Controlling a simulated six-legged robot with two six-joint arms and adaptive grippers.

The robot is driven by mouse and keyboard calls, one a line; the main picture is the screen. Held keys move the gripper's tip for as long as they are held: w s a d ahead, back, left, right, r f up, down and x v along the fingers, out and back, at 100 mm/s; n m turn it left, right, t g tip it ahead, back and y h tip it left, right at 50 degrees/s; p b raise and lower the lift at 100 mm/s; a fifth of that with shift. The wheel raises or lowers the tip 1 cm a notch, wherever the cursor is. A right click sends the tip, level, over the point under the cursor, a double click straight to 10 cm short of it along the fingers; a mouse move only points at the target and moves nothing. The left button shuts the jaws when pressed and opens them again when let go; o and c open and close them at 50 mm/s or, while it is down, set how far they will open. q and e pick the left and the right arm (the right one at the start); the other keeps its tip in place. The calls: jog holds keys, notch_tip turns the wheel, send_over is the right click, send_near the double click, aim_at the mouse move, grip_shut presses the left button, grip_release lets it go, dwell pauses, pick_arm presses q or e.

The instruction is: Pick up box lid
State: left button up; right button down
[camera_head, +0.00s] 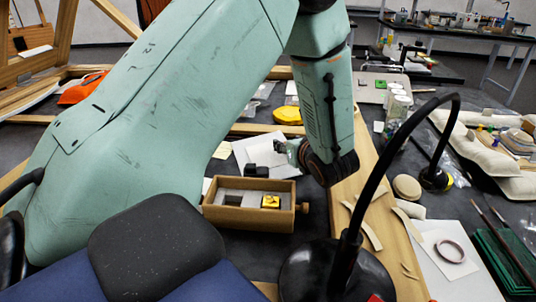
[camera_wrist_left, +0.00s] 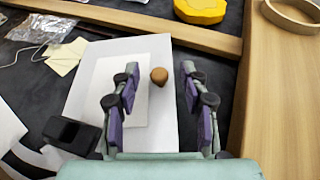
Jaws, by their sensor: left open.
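My left gripper (camera_head: 288,148) is open over the far side of the wooden box; its fingers, with purple pads, also show in the left wrist view (camera_wrist_left: 160,82). A small brown round knob (camera_wrist_left: 159,75) appears between the fingertips, with a gap on each side. Behind it lies a white flat panel (camera_wrist_left: 88,88) with a paler inner rectangle, also seen in the head view (camera_head: 243,152). It may be the box lid; I cannot tell whether the knob is fixed to it. The open wooden box (camera_head: 227,218) holds a yellow piece (camera_head: 271,201). My right gripper is not in view.
A black block (camera_wrist_left: 72,133) stands beside the panel. A wooden rail (camera_wrist_left: 165,30) runs behind, with a yellow object (camera_wrist_left: 200,10) beyond it. A black lamp (camera_head: 335,272) with a curved neck stands at the front right. Curved wooden strips (camera_head: 366,229) lie right of the box.

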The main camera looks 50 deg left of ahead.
pick_arm(q)
jog(key=shift+w+a+f, duration=0.35)
jog(key=shift+a+f, duration=0.15)
jog(key=shift+s+d+r, duration=0.35)
jog(key=shift+s+r, duration=0.05)
jog(key=shift+s, duration=0.05)
jog(key=c, duration=0.3)
jog(key=shift+c, duration=0.9)
jog(key=shift+w+a+f, duration=0.25)
jog(key=shift+w+f, duration=0.05)
jog(key=shift+f, duration=0.05)
jog(key=c, duration=0.4)
jog(key=shift+s+d+r, duration=0.15)
jog(key=shift+s+r, duration=0.05)
jog(key=shift+r, duration=0.05)
grip_shut()
